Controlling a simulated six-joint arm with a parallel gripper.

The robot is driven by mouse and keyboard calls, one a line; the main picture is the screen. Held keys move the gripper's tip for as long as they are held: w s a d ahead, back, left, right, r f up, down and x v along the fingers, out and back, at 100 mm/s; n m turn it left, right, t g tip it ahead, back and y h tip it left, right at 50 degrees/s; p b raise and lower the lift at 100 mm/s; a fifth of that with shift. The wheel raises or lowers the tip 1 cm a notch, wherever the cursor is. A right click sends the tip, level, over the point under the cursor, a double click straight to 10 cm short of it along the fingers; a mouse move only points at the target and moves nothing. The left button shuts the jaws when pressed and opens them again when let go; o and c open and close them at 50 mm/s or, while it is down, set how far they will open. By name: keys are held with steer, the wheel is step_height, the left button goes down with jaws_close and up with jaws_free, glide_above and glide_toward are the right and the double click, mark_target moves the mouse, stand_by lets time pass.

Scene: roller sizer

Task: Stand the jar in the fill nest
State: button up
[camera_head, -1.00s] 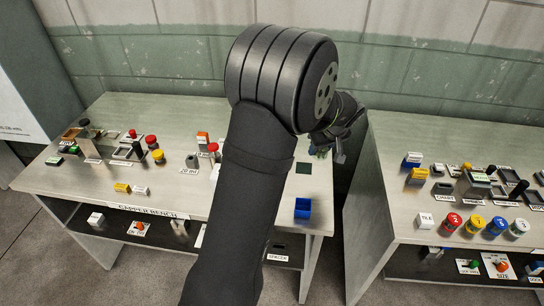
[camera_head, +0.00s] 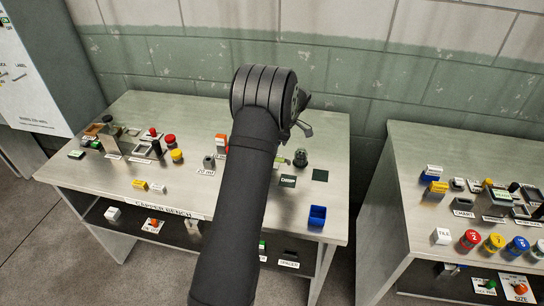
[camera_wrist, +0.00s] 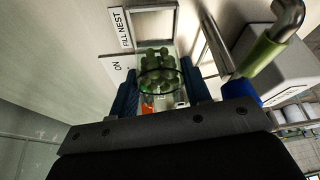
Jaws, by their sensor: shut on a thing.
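In the wrist view a clear glass jar (camera_wrist: 160,78) filled with green round pieces sits between the two blue fingers of my gripper (camera_wrist: 162,88), which is shut on it. Just beyond the jar is a square metal frame (camera_wrist: 172,38) beside a label (camera_wrist: 121,27) reading FILL NEST. The jar overlaps the near part of this frame in the picture, and I cannot tell how high it is above it. In the head view my arm hides the jar and most of my gripper.
In the wrist view a bent metal spout with a green sleeve (camera_wrist: 260,52) and a grey-white housing (camera_wrist: 275,75) stand close on the right. In the head view the capper bench (camera_head: 110,180) carries several buttons and fixtures at left, and a blue bin (camera_head: 317,215) at front right.

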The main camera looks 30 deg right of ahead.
steer(key=shift+f, duration=2.2)
steer(key=shift+f, duration=0.2)
steer(key=o, duration=1)
steer(key=shift+o, duration=0.2)
steer(key=shift+r, duration=0.1)
steer(key=v, duration=1.2)
